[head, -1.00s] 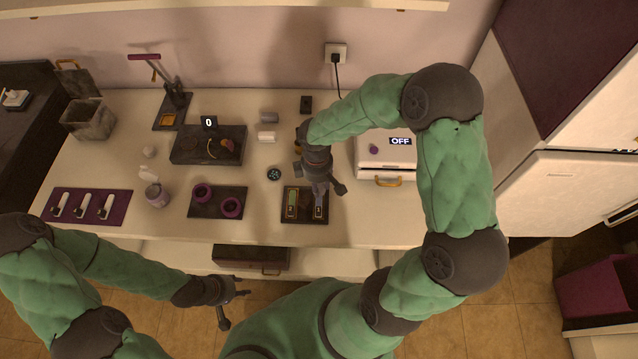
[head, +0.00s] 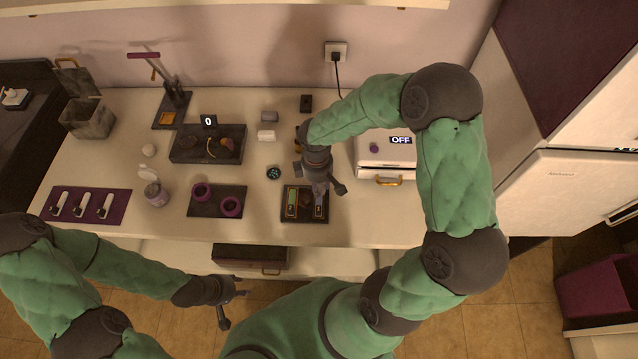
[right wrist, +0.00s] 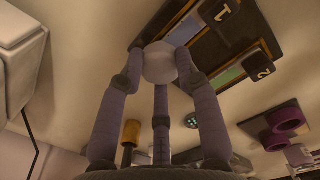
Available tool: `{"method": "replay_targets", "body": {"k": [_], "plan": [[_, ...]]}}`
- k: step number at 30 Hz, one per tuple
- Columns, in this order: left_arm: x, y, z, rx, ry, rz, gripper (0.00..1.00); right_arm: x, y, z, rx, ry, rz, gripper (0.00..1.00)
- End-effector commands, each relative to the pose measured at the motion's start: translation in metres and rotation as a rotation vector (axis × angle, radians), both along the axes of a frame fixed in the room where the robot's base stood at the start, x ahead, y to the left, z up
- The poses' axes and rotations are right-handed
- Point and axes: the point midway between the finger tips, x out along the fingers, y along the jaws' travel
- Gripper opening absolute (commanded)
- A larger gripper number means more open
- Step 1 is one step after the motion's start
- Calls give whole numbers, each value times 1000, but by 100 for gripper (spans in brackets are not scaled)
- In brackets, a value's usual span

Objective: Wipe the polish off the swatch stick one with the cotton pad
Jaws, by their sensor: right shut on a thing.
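A dark tray (head: 304,217) near the counter's front edge holds two swatch strips. In the right wrist view, a blue-grey strip (right wrist: 186,30) lies beside the label 1 and a green strip (right wrist: 229,77) beside the label 2. The green strip (head: 291,203) is on the left in the head view. My right gripper (head: 321,188) is over the tray's right side, shut on a white round cotton pad (right wrist: 159,63). The pad partly overlaps the blue-grey strip in the wrist view; I cannot tell whether they touch. My left gripper (head: 232,304) is open and empty, in front of the counter.
A dark mat with two purple rings (head: 231,206) lies left of the tray. A purple mat (head: 118,209) with several white items is further left. A white case (head: 371,160) marked OFF stands right, behind my right arm. A small dark round dish (head: 273,173) sits behind the tray.

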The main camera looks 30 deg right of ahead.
Motion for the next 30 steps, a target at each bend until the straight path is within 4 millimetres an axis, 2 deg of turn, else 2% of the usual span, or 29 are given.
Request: {"method": "replay_targets", "body": {"k": [11,30], "plan": [[0,0,-1,0,0,0,40,-2,1,-2,0,0,1,7],[0,0,-4,0,0,0,40,-21,13,-4,0,3,0,7]]}}
